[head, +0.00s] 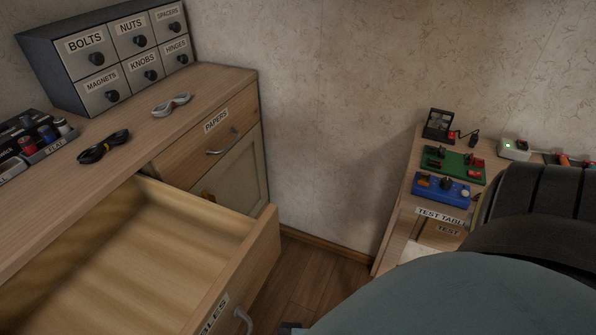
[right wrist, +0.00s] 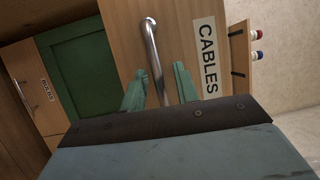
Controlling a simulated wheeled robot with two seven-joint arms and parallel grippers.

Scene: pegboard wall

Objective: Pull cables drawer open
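The cables drawer (head: 262,262) is pulled well out of the wooden cabinet, at the lower left of the head view. Its inside looks empty. Its front, with the CABLES label (right wrist: 208,57) and a metal bar handle (right wrist: 153,50), fills much of the right wrist view; the handle (head: 242,320) also shows at the head view's bottom edge. My right gripper (right wrist: 160,78) has its two green fingers apart, one on each side of the handle, with gaps visible. My right arm hides part of the head view. My left gripper is not in view.
The papers drawer (head: 215,138) above is shut. Black cable (head: 104,146) and grey cable (head: 171,104) bundles lie on the cabinet top, before a small-drawer organizer (head: 110,58). A test table (head: 412,180) with electronics stands right. Bare floor (head: 318,268) lies between.

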